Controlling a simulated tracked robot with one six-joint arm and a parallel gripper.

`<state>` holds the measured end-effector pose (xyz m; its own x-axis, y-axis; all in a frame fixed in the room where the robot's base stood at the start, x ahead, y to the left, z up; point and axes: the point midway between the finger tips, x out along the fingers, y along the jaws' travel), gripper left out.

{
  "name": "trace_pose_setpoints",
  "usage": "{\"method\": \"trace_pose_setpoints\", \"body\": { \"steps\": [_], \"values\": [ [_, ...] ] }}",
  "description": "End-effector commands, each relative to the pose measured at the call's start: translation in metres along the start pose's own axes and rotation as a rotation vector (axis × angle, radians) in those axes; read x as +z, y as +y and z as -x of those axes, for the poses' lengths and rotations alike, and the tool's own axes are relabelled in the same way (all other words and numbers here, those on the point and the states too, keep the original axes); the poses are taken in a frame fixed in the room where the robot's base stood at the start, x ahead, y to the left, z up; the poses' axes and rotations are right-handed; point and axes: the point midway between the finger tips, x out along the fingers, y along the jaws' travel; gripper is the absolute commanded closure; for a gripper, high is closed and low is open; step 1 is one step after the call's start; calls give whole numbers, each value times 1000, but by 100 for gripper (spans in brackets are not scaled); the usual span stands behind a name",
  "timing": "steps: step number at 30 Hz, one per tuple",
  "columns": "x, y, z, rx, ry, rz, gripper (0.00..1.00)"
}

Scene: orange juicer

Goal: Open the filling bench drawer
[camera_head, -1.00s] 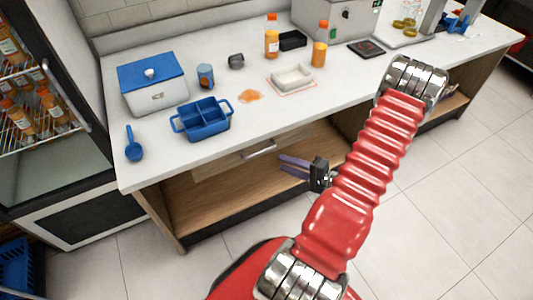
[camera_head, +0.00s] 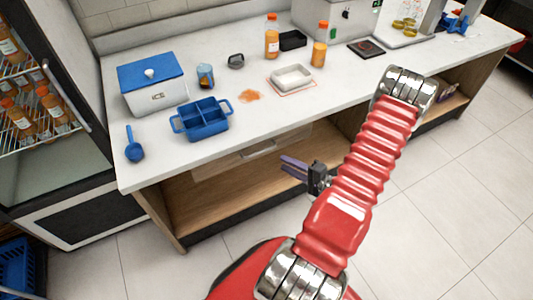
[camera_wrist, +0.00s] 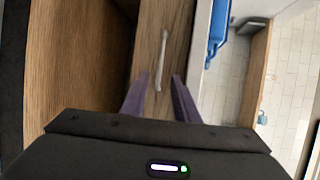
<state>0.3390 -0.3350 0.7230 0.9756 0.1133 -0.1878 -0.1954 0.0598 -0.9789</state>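The bench drawer (camera_head: 228,160) is a wooden front under the white worktop and looks closed. Its light metal bar handle (camera_head: 258,149) shows on the front. In the wrist view the handle (camera_wrist: 161,60) runs lengthwise along the drawer front (camera_wrist: 150,35), just beyond and between my purple fingers. My gripper (camera_head: 288,166) is in front of the bench, below and right of the handle. In the wrist view my gripper (camera_wrist: 156,90) is open, with a wide gap between its fingers. The handle's near end reaches toward the fingertips; I cannot tell if they touch.
On the worktop (camera_head: 150,165) stand a blue divided caddy (camera_head: 202,121), a blue-lidded box (camera_head: 153,85), a white tray (camera_head: 291,77) and orange bottles (camera_head: 272,38). An open wooden shelf (camera_head: 230,195) lies below the drawer. The tiled floor in front is clear.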

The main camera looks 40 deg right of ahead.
Motion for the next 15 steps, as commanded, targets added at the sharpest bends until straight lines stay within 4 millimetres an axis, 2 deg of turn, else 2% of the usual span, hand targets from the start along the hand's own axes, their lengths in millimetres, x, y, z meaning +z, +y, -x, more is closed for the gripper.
{"method": "trace_pose_setpoints", "body": {
  "steps": [15],
  "values": [
    [1, 0, -63, 1, -4, 0, 72]
  ]
}}
